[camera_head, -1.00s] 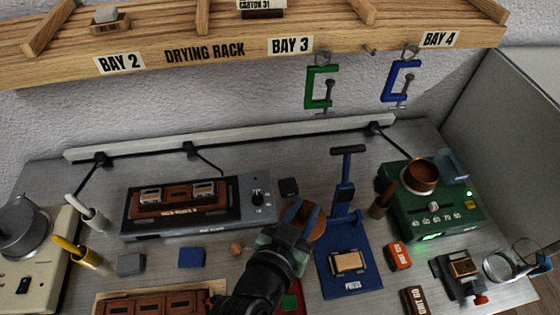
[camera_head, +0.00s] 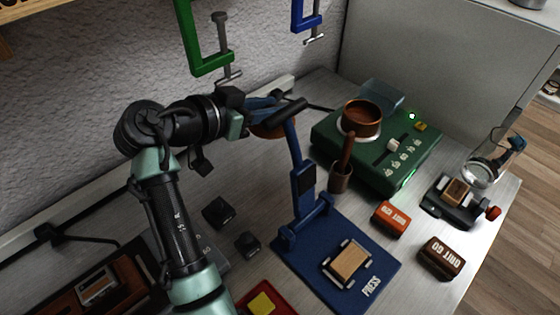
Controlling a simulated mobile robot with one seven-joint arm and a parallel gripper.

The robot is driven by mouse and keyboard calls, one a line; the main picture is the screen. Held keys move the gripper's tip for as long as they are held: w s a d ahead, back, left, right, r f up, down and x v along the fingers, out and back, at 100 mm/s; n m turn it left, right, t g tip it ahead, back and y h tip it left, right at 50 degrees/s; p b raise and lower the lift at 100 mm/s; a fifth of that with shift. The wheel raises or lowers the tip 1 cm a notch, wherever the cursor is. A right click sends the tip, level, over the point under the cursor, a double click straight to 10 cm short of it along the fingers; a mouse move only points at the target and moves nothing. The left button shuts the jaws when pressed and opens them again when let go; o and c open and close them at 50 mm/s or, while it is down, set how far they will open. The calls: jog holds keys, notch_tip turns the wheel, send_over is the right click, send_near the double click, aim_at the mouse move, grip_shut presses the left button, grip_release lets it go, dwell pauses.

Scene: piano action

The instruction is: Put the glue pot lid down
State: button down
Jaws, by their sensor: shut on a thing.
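My gripper (camera_head: 270,112) has blue fingers and is shut on the glue pot lid (camera_head: 270,131), a copper-brown disc. The lid is held up behind the blue press's lever, which hides part of it and of the fingers. I cannot tell how far it is above the bench. The copper glue pot (camera_head: 361,120) sits open on the green heater (camera_head: 402,160), to the right of my gripper, with no lid on it.
The blue press (camera_head: 302,192) stands in front of the lid, a wooden block on its base. A brown holder with a handle (camera_head: 341,178) stands before the heater. A green clamp (camera_head: 190,45) hangs above. Orange (camera_head: 391,219) and dark (camera_head: 440,257) blocks lie right.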

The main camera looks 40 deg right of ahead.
jog(key=g+b, duration=0.1)
jog(key=m, duration=0.1)
jog(key=d+m+g+b, duration=0.1)
jog(key=shift+s+f+g+b, duration=0.3)
jog(key=shift+s, duration=0.05)
jog(key=shift+s+r+m+g+b, duration=0.2)
jog(key=shift+s+m+g+b, duration=0.05)
jog(key=shift+m+g+b, duration=0.35)
notch_tip(320, 180, down, 10)
jog(key=shift+r, duration=0.15)
jog(key=shift+b, duration=0.3)
jog(key=shift+f+b, duration=0.55)
jog(key=shift+f, duration=0.05)
jog(key=c, duration=0.6)
grip_release()
jog(key=shift+c, duration=0.2)
jog(key=shift+r, duration=0.15)
